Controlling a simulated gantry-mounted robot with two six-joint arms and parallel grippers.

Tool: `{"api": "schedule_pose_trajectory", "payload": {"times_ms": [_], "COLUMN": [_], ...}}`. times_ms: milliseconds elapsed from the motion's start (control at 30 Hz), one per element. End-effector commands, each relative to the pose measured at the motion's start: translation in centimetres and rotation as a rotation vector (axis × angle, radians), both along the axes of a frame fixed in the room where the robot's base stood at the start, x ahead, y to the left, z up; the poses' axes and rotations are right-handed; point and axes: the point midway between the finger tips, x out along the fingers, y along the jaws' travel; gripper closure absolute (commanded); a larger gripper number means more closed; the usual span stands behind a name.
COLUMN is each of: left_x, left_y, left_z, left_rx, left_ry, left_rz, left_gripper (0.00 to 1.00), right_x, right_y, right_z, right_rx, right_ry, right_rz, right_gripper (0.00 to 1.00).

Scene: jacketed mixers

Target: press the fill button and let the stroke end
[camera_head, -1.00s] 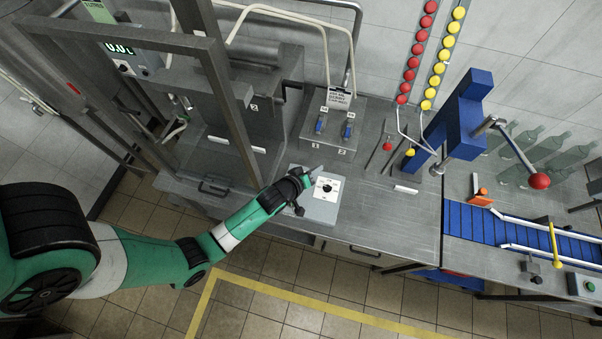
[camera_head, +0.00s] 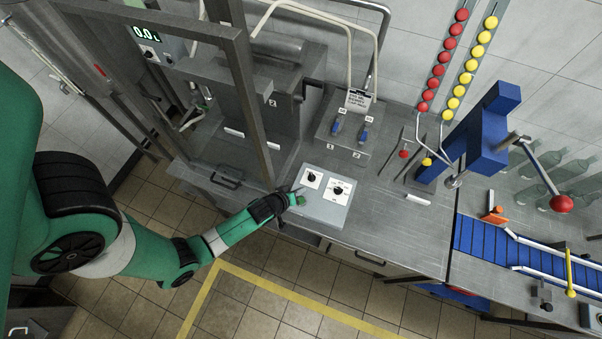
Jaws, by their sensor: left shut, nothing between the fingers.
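A grey control box (camera_head: 318,208) stands at the front edge of the steel bench, with two black knobs on white plates, the left knob (camera_head: 312,177) and the right knob (camera_head: 338,190). A small green button (camera_head: 300,200) shows at the box's near left corner, partly hidden by my gripper. My left gripper (camera_head: 296,194) is shut and empty, with its tip at that corner by the button. I cannot tell whether it touches the button. A green display reading 0.0 (camera_head: 145,32) is at the upper left. My right gripper is out of view.
A metal frame post (camera_head: 245,100) rises left of the box, close to my left arm. A block with two blue-handled valves (camera_head: 350,135) stands behind the box. A blue lever press (camera_head: 480,130) and blue conveyor (camera_head: 520,255) are at right. Bare bench (camera_head: 405,235) lies between.

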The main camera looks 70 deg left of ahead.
Motion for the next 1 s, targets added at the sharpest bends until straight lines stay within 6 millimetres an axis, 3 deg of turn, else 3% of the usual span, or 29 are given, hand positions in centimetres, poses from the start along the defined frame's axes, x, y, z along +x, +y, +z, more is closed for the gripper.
{"api": "schedule_pose_trajectory", "payload": {"times_ms": [500,1000], "left_x": [0.0,0.0], "left_y": [0.0,0.0], "left_z": [-7.5,-8.0], "left_rx": [0.000,0.000], "left_ry": [0.000,0.000], "left_rz": [0.000,0.000], "left_gripper": [1.00,1.00], "right_x": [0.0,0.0], "right_y": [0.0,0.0], "right_z": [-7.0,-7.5], "right_rx": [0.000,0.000], "right_ry": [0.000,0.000], "right_rz": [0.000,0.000], "right_gripper": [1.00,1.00]}}
